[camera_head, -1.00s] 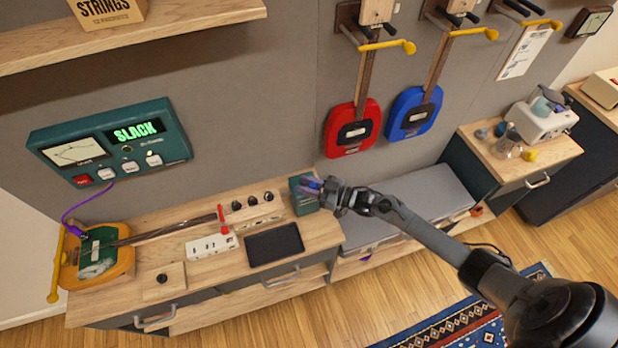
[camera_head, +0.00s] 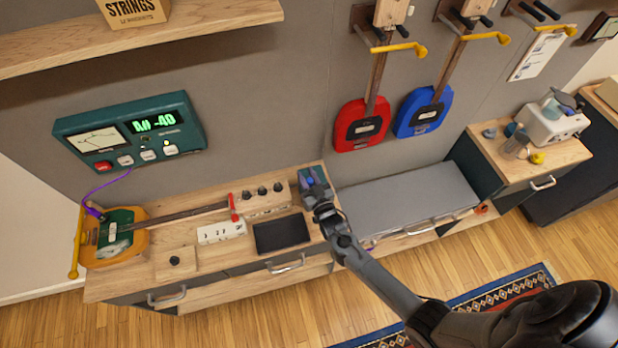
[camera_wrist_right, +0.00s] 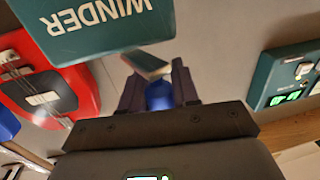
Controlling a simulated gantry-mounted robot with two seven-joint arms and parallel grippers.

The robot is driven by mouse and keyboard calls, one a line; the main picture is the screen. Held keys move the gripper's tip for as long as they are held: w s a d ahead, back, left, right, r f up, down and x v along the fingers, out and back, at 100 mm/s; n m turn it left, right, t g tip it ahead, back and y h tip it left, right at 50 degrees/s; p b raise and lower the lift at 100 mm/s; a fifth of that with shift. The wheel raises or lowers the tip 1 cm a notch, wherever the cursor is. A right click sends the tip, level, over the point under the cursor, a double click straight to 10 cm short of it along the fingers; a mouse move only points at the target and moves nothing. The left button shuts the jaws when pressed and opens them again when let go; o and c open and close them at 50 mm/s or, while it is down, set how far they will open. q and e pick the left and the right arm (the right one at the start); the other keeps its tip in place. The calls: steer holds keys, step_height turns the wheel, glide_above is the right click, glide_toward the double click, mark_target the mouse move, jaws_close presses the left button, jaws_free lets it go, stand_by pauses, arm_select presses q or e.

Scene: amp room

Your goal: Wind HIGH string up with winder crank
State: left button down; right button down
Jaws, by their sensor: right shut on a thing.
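The winder (camera_head: 308,175) is a dark teal box at the right end of the workbench. In the right wrist view its teal face (camera_wrist_right: 90,25) reads WINDER upside down at the top left. My right gripper (camera_head: 314,190) is at the winder, with its fingers closed around a blue crank handle (camera_wrist_right: 159,97). The crank arm (camera_wrist_right: 147,62) shows as a pale piece just beyond the fingers. An instrument with an orange and green body (camera_head: 120,250) lies on the bench at left. Its separate strings are too small to tell apart. My left gripper is out of view.
A teal tuner (camera_head: 130,130) on the wall shows a green reading ending in -40. A black tray (camera_head: 282,233) and a white numbered block (camera_head: 221,232) lie on the bench. A grey bench (camera_head: 408,199) is to the right. Red and blue instruments (camera_head: 361,125) hang above.

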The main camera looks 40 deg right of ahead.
steer(key=shift+h, duration=0.3)
steer(key=c, duration=0.9)
jaws_free()
steer(key=shift+w, duration=0.1)
steer(key=shift+s+a, duration=0.15)
steer(key=shift+s, duration=0.25)
steer(key=v, duration=1)
steer(key=shift+r+b, duration=0.1)
steer(key=shift+b, duration=0.3)
